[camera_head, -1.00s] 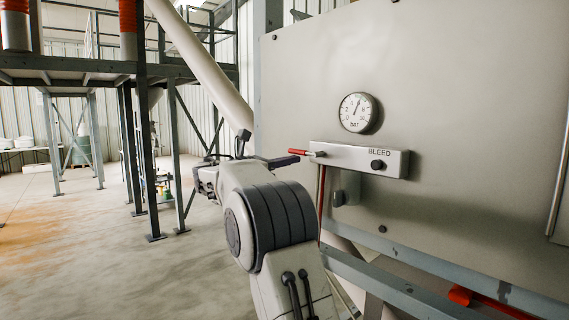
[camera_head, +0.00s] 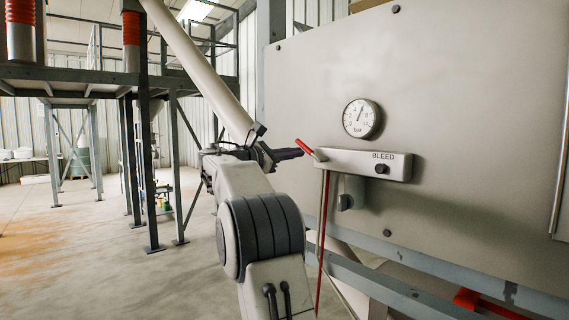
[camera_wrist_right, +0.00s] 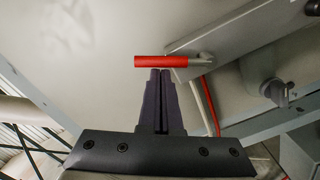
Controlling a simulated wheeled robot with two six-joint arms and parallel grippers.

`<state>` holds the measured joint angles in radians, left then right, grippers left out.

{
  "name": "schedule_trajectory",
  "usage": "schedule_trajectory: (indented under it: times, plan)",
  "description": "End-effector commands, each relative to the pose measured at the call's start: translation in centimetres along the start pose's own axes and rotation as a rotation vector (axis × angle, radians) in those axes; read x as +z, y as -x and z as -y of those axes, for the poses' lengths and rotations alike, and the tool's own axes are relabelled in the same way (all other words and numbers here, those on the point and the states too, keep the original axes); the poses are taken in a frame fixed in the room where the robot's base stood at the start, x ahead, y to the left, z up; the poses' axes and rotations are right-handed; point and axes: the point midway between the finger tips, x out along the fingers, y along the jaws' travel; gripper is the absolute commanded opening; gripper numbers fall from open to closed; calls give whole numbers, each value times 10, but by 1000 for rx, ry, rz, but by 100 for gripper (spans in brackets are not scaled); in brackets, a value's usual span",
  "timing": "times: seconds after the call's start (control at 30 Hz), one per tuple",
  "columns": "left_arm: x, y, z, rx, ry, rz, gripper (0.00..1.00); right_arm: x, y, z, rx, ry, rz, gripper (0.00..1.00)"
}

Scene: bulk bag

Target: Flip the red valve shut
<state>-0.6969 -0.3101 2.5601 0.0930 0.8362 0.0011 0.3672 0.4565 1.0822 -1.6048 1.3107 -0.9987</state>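The red valve handle (camera_head: 304,147) sits at the left end of the grey BLEED block (camera_head: 345,163) and tilts up to the left in the head view. In the right wrist view the red handle (camera_wrist_right: 160,62) lies crosswise just beyond my fingertips. My right gripper (camera_head: 301,153) has its dark fingers together, with nothing seen between them. Its tips (camera_wrist_right: 160,71) are at or very near the underside of the handle; I cannot tell whether they touch. My left gripper is not in view.
A pressure gauge (camera_head: 361,118) is mounted above the block, and a dark knob (camera_head: 381,169) is on the block's face. A red line (camera_head: 322,245) hangs below. A grey beam (camera_head: 425,296) crosses under the panel. Open floor (camera_head: 100,250) lies to the left.

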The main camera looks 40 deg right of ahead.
Motion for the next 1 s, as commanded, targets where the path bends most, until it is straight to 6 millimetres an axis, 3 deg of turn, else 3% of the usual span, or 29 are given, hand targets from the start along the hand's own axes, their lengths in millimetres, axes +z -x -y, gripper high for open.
schedule_trajectory:
  times: [0.6,1.0]
  plan:
    - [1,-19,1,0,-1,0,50,38,-2,-1,-30,-589,3,0]
    - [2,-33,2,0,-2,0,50,56,-3,7,-46,-892,3,0]
